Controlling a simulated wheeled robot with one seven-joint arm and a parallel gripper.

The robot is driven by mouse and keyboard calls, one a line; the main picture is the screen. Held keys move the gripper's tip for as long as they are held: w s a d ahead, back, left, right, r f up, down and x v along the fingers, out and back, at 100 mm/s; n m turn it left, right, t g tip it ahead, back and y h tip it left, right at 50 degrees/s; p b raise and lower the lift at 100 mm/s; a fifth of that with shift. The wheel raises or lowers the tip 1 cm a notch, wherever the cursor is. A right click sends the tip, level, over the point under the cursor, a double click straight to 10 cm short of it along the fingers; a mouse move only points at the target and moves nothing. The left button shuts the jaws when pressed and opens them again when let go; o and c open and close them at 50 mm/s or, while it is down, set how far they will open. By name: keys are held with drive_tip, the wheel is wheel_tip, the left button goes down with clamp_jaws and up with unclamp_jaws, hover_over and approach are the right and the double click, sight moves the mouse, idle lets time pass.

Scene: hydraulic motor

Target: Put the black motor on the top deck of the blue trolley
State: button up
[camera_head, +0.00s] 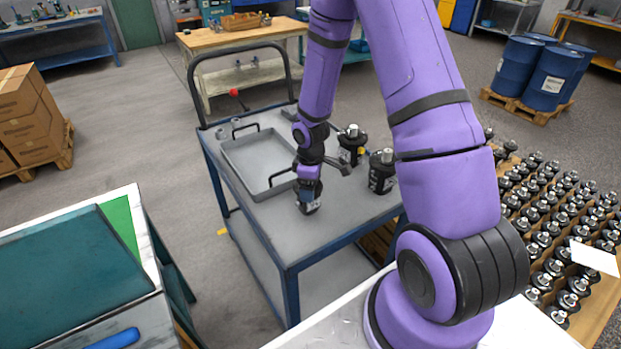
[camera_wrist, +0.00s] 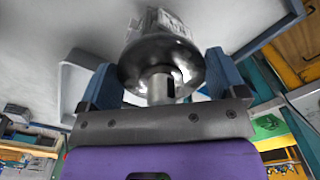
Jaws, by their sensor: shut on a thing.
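My gripper (camera_head: 309,184) is over the grey top deck (camera_head: 345,225) of the blue trolley, near its front edge. It is shut on a black motor (camera_head: 308,203), which hangs below the fingers, close to the deck. I cannot tell whether its base touches the deck. In the wrist view the motor (camera_wrist: 160,62) shows its dark round flange and metal shaft between the two blue fingers (camera_wrist: 163,88). Two other black motors stand on the deck to the right, one farther back (camera_head: 351,146) and one nearer (camera_head: 382,172).
A shallow grey tray (camera_head: 247,186) with black handles lies on the deck left of my gripper. Many motors stand on a pallet (camera_head: 598,302) at right. A bench with a teal top (camera_head: 70,262) is at left. Blue drums (camera_head: 551,78) stand at back right.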

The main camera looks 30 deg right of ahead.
drive_tip(key=shift+f, duration=1.05)
drive_tip(key=shift+f, duration=0.1)
drive_tip(key=o, duration=1.7)
drive_tip(key=shift+o, duration=0.2)
